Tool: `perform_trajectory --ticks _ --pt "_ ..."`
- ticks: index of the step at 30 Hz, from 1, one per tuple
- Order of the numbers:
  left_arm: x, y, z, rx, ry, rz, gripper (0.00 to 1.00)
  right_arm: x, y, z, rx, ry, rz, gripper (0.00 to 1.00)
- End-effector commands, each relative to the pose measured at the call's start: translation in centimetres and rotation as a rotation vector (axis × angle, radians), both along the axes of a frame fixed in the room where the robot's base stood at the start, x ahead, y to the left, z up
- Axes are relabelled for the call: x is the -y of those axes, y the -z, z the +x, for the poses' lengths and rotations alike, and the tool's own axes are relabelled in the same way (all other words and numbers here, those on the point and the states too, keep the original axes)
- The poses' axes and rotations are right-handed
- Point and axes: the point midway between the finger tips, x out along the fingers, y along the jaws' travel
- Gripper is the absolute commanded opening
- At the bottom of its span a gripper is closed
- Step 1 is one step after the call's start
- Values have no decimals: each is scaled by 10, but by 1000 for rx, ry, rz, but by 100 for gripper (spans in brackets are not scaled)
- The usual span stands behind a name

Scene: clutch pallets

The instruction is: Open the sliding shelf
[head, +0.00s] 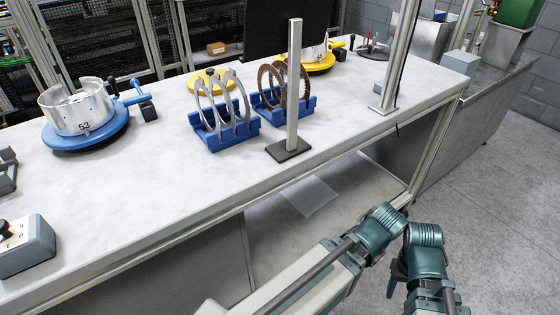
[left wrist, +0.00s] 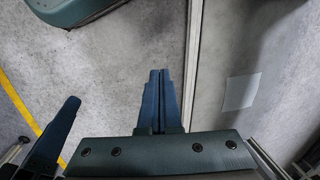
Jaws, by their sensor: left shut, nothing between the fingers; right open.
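No part stands out clearly as the sliding shelf. Under the workbench (head: 140,200) is an open bay with a pale flat sheet (head: 311,196) low inside; the sheet also shows in the left wrist view (left wrist: 242,91). In the left wrist view my left gripper (left wrist: 158,74) is shut and empty, its fingertips close beside a long metal edge (left wrist: 193,60); I cannot tell whether they touch it. In the head view its fingers are hidden behind the wrist. My right gripper (head: 396,276) is open, low in front of the bench's right end and mostly hidden by its own arm.
On the bench stand a metal housing (head: 78,108) on a blue disc, blue racks (head: 222,138) with rings, a grey post (head: 294,85) and a grey control box (head: 25,248). A bench leg (head: 432,150) stands near my grippers. Floor on the right is clear.

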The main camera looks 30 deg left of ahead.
Motion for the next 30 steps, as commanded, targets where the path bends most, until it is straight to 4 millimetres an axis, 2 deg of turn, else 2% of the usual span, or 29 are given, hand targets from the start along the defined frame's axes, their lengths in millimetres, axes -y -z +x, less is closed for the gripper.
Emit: perform_trajectory --ticks 1,3,5,7,9,14,17,21,24,27,30 --pt "-5 27 4 11 -2 18 0 0 28 0 0 0 -1 50" --pt "-14 41 10 30 -7 53 0 0 43 0 0 -1 -1 50" --pt "-24 52 18 53 -11 93 0 0 57 0 1 -1 -2 50" --pt "-43 62 31 93 -17 163 0 0 72 0 1 -1 -2 50" --pt "-68 60 48 147 -23 263 0 1 80 0 1 -1 -3 50" --pt "-124 30 83 263 -26 500 0 1 82 0 1 -1 -3 50" --pt "-158 1 104 335 -18 666 0 1 82 0 1 -1 -3 50" --pt "-200 -50 129 427 8 917 0 1 81 0 1 -1 -3 50" --pt "-219 -84 143 474 36 1075 0 1 81 0 1 -1 -3 50" --pt "-230 -110 151 504 60 1192 0 1 81 0 1 -1 -3 50" --pt "-234 -126 155 519 77 1264 0 1 81 0 1 -1 -3 50"
